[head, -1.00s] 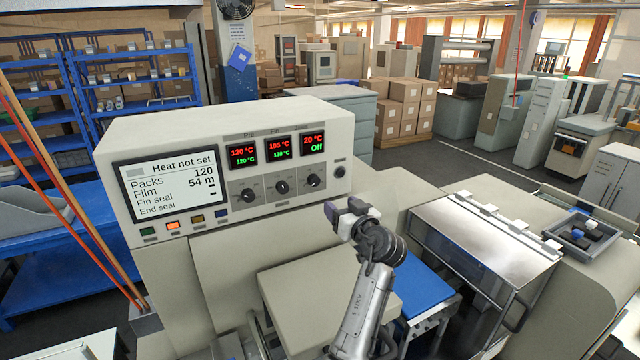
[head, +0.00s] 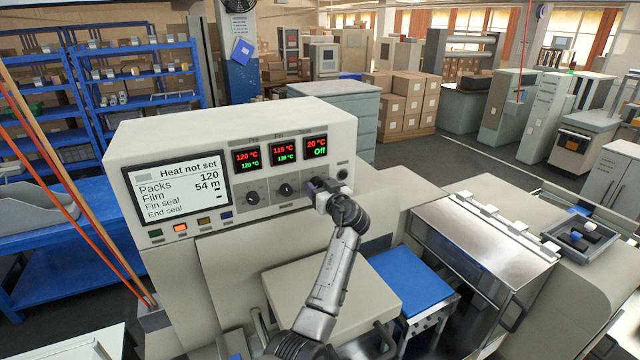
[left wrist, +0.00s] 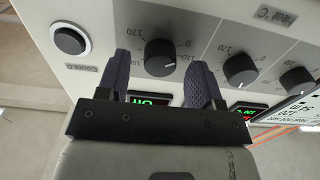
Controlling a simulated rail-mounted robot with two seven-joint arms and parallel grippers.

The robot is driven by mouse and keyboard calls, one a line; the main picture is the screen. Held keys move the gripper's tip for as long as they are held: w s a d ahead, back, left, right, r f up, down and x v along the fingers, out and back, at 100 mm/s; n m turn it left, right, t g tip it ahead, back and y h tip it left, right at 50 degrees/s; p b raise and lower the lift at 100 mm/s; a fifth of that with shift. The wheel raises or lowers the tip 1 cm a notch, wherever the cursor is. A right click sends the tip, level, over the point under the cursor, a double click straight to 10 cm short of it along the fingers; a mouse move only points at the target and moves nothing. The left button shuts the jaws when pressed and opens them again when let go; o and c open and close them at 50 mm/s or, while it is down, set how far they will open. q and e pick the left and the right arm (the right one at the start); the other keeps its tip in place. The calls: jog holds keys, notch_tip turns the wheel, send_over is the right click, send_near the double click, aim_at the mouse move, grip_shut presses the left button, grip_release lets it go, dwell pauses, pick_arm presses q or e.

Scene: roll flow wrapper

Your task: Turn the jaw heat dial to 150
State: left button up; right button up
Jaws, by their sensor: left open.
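The jaw heat dial is the rightmost of three black dials on the wrapper's panel. My left gripper (head: 318,187) hides it in the head view. In the left wrist view the jaw dial (left wrist: 160,57) shows between the two open fingers of my left gripper (left wrist: 161,75), one on either side. I cannot tell whether they touch it. The jaw display (head: 316,147) above it reads 20 °C in red and Off in green. My right gripper is in neither view.
Two more dials, the middle one (head: 285,190) and the left one (head: 252,198), sit beside the jaw dial. A round black button (left wrist: 70,40) is close by on its other side. The status screen (head: 178,187) reads "Heat not set". A clear-fronted cover (head: 480,255) stands to the right.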

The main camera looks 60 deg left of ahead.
pick_arm(q)
jog(key=shift+a, duration=0.45)
jog(key=c, duration=0.9)
